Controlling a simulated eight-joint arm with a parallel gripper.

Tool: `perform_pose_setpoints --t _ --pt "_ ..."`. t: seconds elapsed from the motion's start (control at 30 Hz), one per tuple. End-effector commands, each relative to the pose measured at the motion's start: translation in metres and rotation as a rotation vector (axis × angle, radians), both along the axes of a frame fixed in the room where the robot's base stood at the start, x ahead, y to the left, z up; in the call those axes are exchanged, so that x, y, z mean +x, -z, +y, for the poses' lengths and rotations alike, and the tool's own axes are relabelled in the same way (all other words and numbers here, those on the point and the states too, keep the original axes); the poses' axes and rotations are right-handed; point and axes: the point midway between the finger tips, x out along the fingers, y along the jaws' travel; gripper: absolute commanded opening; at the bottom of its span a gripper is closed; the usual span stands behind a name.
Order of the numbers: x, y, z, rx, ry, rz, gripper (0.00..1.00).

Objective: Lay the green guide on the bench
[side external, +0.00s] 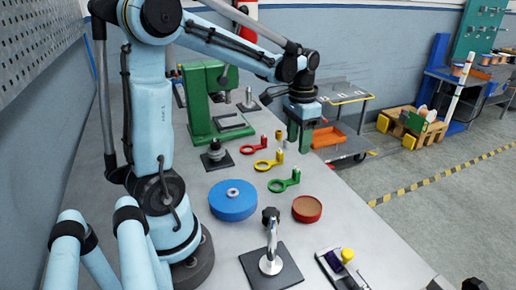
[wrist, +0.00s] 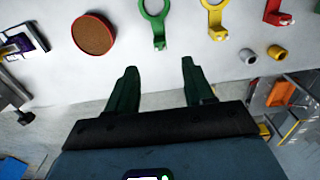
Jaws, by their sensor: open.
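The green guide (side external: 281,186) lies on the grey bench (side external: 345,235), with its ring toward the left and a small upright end on the right. In the wrist view the green guide (wrist: 158,30) shows at the top, ahead of my fingertips and apart from them. My gripper (side external: 299,147) is open and empty, above the bench's edge beyond the guides in the side view. In the wrist view my gripper (wrist: 158,70) shows two green fingers spread apart, with bare bench between their tips.
A yellow guide (side external: 266,164) and a red guide (side external: 247,149) lie in a row with the green one. A blue disc (side external: 232,201), a brown-topped red disc (side external: 307,209) and a clamp on a black plate (side external: 285,268) stand nearby. A green press (side external: 199,105) stands farther back.

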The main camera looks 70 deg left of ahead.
Motion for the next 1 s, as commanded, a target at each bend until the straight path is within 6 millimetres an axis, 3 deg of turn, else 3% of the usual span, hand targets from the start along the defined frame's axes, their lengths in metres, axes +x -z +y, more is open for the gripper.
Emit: perform_pose_setpoints --t 0.27,0.7,1.0 --pt "-0.002 -0.016 -0.006 0.007 0.003 -0.019 0.52" --pt "-0.036 -0.031 -0.091 0.051 0.008 -0.391 0.52" --pt "-0.055 -0.024 -0.126 0.01 0.004 -0.593 0.52"
